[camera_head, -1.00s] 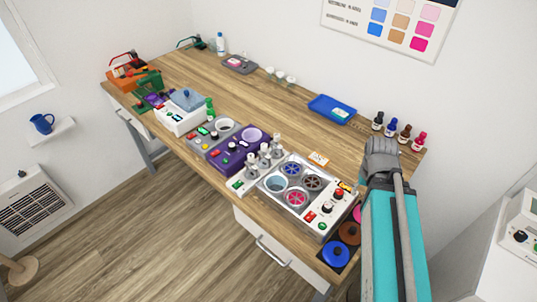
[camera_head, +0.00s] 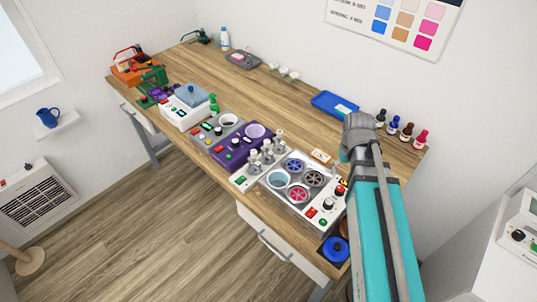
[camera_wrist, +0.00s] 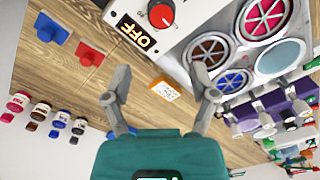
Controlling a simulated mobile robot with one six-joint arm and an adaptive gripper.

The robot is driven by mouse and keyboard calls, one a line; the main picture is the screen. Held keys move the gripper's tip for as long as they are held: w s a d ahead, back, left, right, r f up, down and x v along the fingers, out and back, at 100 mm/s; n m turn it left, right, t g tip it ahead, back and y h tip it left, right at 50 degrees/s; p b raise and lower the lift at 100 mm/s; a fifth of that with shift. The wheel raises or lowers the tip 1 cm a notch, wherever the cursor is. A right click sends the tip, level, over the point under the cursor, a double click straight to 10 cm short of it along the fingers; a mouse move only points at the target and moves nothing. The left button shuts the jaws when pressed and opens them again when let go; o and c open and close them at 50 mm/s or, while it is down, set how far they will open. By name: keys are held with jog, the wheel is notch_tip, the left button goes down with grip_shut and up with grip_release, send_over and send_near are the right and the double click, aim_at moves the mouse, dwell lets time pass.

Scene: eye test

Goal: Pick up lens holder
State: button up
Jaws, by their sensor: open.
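The frames do not clearly identify the lens holder. Two small pieces with raised knobs lie on the wooden table (camera_wrist: 115,88) in the wrist view, a red one (camera_wrist: 50,27) and a blue one (camera_wrist: 88,55); either may be the lens holder. My arm appears to hide them in the head view. My gripper (camera_wrist: 160,78) is open and empty, its fingers apart above the table. In the head view my gripper (camera_head: 358,135) is over the table's right part, behind the tinting unit. A small orange-edged card (camera_wrist: 165,90) shows between the fingers in the wrist view.
The tinting unit (camera_head: 328,204) with round tanks stands near the front edge, beside my gripper. Several dye bottles (camera_head: 406,132) stand at the back right. A blue tray (camera_head: 334,104) lies near the wall. A blue lid (camera_head: 335,250) lies at the front right corner. The back middle is mostly clear.

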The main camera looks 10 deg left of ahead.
jog(key=w+a+r+n+p, duration=0.4)
jog(key=w+a+n, duration=0.25)
jog(key=a, duration=0.65)
notch_tip(320, 180, up, 4)
jog(key=n+p, duration=0.3)
jog(key=n, duration=0.4)
send_over(267, 142)
jog(key=shift+w+f, duration=0.15)
jog(key=shift+f, duration=0.05)
jog(key=shift+d+f+b, duration=0.1)
jog(key=shift+f+b, duration=0.1)
jog(key=shift+b, duration=0.1)
notch_tip(267, 142, down, 8)
jog(key=b, duration=0.8)
jog(key=shift+f, duration=0.15)
jog(key=shift+f+b, duration=2.6)
jog(key=shift+b, duration=0.15)
